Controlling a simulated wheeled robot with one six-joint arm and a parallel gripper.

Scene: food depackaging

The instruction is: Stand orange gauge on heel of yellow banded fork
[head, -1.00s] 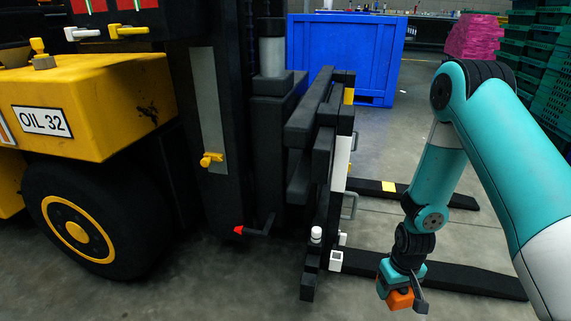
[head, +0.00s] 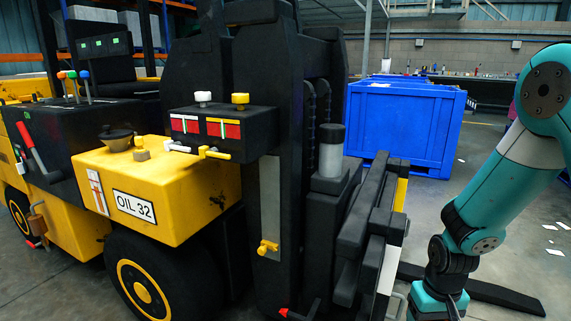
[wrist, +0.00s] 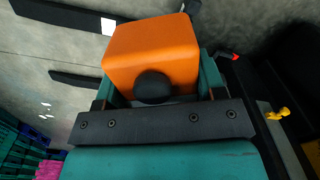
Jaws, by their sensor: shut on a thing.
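The orange gauge (wrist: 150,52) is a rounded block with a dark round knob on the side facing the camera. My gripper (wrist: 158,78) is shut on it, with a teal finger on either side in the wrist view. In the head view only the top of my gripper shows at the bottom edge; its fingertips and the gauge are out of frame. The far black fork (head: 495,293) runs out along the floor behind my arm. Its yellow band and heel are hidden now. The wrist view shows two dark fork bars, one with a white band (wrist: 108,26).
The black forklift carriage (head: 372,225) stands left of my arm, with a white plate (head: 388,270) on its side. The yellow truck body (head: 160,180) is farther left. A blue crate (head: 405,130) stands behind. Floor right of the crate is mostly clear.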

